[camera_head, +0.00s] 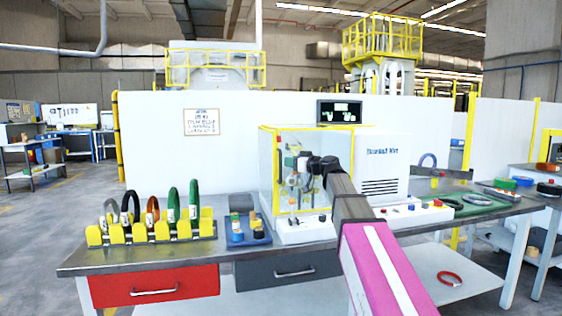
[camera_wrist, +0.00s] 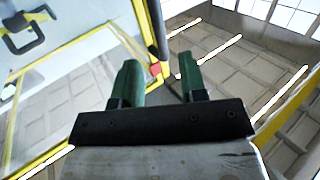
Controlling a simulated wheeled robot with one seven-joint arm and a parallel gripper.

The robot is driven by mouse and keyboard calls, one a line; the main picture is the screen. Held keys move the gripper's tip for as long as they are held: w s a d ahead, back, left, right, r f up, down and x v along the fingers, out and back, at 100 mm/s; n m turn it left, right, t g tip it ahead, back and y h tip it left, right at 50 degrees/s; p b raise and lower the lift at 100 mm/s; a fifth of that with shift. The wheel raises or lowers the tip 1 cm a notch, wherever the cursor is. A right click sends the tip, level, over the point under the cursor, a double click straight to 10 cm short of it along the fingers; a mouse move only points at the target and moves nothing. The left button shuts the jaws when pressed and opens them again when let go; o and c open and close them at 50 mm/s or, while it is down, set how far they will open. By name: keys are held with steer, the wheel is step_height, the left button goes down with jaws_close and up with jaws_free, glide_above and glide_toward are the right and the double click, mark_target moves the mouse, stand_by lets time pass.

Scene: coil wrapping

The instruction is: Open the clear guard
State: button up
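The clear guard (camera_head: 265,165) is a see-through panel with a yellow frame on the front left of the white coil-wrapping machine. In the wrist view its pane and yellow frame (camera_wrist: 38,165) fill the left side, with a black handle (camera_wrist: 28,32) at the upper left. The guard looks shut in the head view. My gripper (camera_head: 304,164) is in front of the guard, its tips hard to make out there. In the wrist view my gripper (camera_wrist: 160,75) has two green fingers standing apart with nothing held between them. A small red part shows beyond the gap.
A yellow rack (camera_head: 150,234) with several coloured coils stands on the bench at the left. The control base with buttons (camera_head: 413,212) runs along the machine's front. Grey floor lies open at the left.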

steer(key=x, duration=0.6)
steer(key=shift+w+a, duration=0.2)
steer(key=shift+a, duration=0.1)
steer(key=shift+d, duration=0.1)
jaws_close()
